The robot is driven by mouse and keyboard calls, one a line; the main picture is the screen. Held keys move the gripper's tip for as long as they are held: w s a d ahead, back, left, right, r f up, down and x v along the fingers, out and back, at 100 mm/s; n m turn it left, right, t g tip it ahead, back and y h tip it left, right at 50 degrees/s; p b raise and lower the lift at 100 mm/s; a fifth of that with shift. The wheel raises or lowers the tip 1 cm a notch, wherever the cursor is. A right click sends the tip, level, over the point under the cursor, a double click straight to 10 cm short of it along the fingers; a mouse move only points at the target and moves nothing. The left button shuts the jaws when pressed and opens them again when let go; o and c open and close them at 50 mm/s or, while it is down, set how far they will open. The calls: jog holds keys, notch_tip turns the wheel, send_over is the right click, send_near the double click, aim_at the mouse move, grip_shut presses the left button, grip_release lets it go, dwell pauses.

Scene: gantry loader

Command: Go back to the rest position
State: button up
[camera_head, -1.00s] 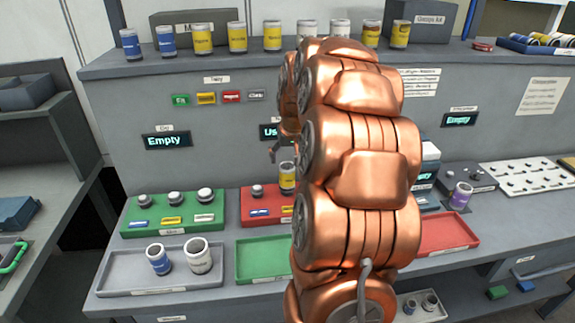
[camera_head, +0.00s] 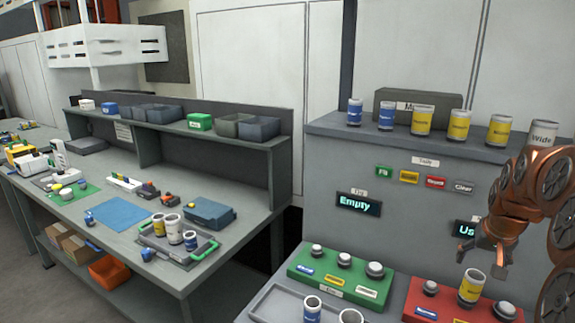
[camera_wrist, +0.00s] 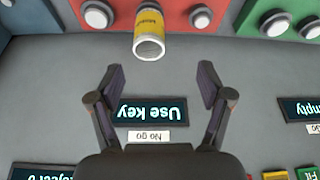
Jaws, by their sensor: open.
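My gripper (camera_head: 482,254) is at the right of the head view, in front of the grey panel, with my copper arm reaching in from the right edge. In the wrist view my gripper (camera_wrist: 161,84) has its two fingers spread with nothing between them. A yellow-labelled can (camera_head: 470,286) stands on the red fixture (camera_head: 450,306), below and apart from the gripper. The can (camera_wrist: 149,32) also shows beyond the fingertips in the wrist view. A "Use key" display (camera_wrist: 150,112) is on the panel behind the fingers.
A green fixture (camera_head: 340,272) with knobs stands left of the red one. Cans line the shelf (camera_head: 320,122) above. At left, a workbench (camera_head: 150,268) holds a tray of cans (camera_head: 155,240) and a blue mat (camera_head: 118,213). A dark gap separates it from the panel station.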

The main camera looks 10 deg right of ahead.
jog(key=s+a+f+n+g+y, duration=0.15)
jog(key=s+a, duration=0.35)
jog(key=a, duration=0.7)
jog(key=s+a+f+n+g+y, duration=0.15)
jog(key=s+a, duration=0.25)
jog(key=a, duration=0.8)
jog(key=s+a+f+n+g, duration=0.1)
jog(key=s+a, duration=0.3)
jog(key=s, duration=0.5)
jog(key=s+a+f+n+g, duration=0.1)
jog(key=s+a+f+n, duration=0.1)
jog(key=s+a, duration=0.3)
jog(key=s, duration=0.4)
jog(key=shift+a+h, duration=0.3)
jog(key=shift+h, duration=0.1)
